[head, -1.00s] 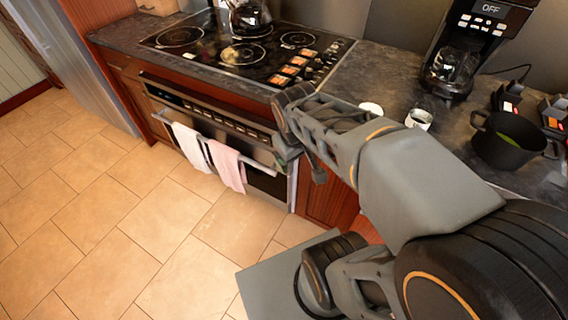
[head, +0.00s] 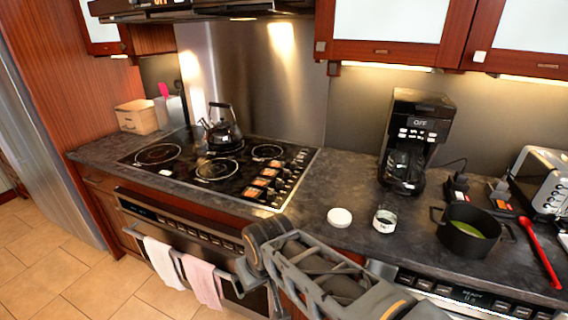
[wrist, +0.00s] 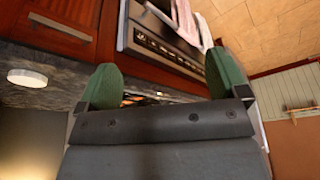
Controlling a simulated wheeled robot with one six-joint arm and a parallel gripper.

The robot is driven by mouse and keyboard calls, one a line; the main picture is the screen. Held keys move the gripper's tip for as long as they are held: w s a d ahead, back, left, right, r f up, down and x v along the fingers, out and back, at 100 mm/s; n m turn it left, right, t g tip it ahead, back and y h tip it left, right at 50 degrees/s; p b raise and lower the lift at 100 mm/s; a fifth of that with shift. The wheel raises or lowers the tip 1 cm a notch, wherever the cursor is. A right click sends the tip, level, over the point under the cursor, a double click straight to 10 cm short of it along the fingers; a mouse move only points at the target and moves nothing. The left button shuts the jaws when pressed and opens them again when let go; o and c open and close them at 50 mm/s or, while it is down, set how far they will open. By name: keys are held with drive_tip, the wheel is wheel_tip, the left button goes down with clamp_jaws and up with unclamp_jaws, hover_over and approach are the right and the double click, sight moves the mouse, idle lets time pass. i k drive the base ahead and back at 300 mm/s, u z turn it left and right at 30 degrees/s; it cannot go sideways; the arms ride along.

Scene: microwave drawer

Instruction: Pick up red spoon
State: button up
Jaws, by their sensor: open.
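The red spoon (head: 540,252) lies on the dark countertop (head: 340,190) at the far right of the head view, between the black pot and the toaster. It is not in the wrist view. My gripper (wrist: 165,78) shows two green fingers spread apart in the wrist view, with nothing between them. In the head view my arm rises from the bottom, with its wrist in front of the oven and counter edge, well to the left of the spoon. The fingers are mostly hidden there.
A black pot (head: 468,236) with green contents stands left of the spoon, and a toaster (head: 540,180) behind it. A coffee maker (head: 412,135), white lid (head: 340,217) and small jar (head: 385,221) stand farther left. A kettle (head: 222,130) sits on the stove (head: 215,168).

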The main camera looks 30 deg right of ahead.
sight(524, 222)
drive_tip(key=z, duration=3.1)
